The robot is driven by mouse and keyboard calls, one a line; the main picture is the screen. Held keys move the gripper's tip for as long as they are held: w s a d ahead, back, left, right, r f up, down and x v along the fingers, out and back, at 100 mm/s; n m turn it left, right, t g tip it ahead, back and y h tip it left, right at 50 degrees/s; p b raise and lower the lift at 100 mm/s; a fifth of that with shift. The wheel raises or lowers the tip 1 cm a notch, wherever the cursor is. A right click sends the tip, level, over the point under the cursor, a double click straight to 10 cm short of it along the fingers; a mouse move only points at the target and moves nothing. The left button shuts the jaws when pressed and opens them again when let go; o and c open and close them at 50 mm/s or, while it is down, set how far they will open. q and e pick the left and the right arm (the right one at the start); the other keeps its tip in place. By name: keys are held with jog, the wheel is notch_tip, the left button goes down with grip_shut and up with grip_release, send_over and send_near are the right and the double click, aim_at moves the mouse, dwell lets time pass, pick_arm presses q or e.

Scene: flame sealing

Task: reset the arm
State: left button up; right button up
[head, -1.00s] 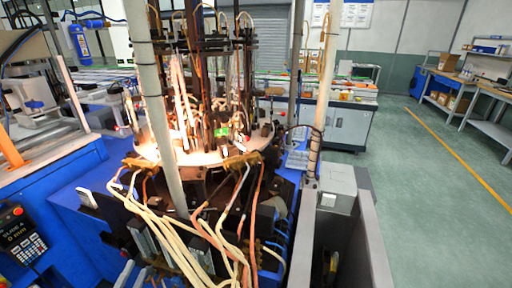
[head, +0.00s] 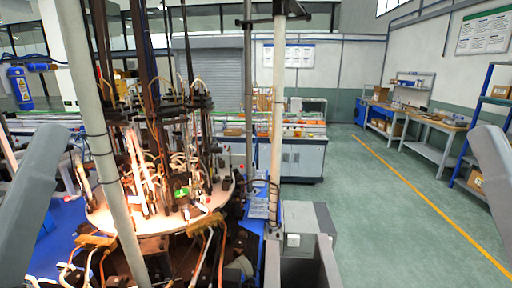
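Grey links of my two arms show at the left and right edges of the head view. Neither gripper is in the picture, so I cannot see their fingers or anything they may hold. The flame-sealing machine (head: 205,222) stands at the left, with a round table, glowing tubes and many hoses.
A pale upright post (head: 98,150) and a second one (head: 277,120) rise in front of the machine. A grey box (head: 311,228) stands beside the second post. Workbenches (head: 437,122) line the far right. The green floor (head: 400,225) with a yellow line is open.

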pick_arm(q)
notch_tip(320, 180, up, 30)
jog(key=p, duration=2.6)
jog(key=shift+f, duration=0.25)
pick_arm(e)
notch_tip(320, 180, up, 30)
jog(key=shift+f, duration=0.25)
pick_arm(q)
jog(key=shift+f, duration=0.1)
pick_arm(e)
jog(key=shift+f, duration=0.1)
pick_arm(q)
notch_tip(320, 180, down, 37)
jog(key=b, duration=3.7)
pick_arm(e)
notch_tip(320, 180, down, 37)
pick_arm(q)
notch_tip(320, 180, up, 37)
jog(key=p, duration=3.7)
jog(key=shift+r, duration=0.2)
pick_arm(e)
notch_tip(320, 180, up, 37)
jog(key=shift+r, duration=0.2)
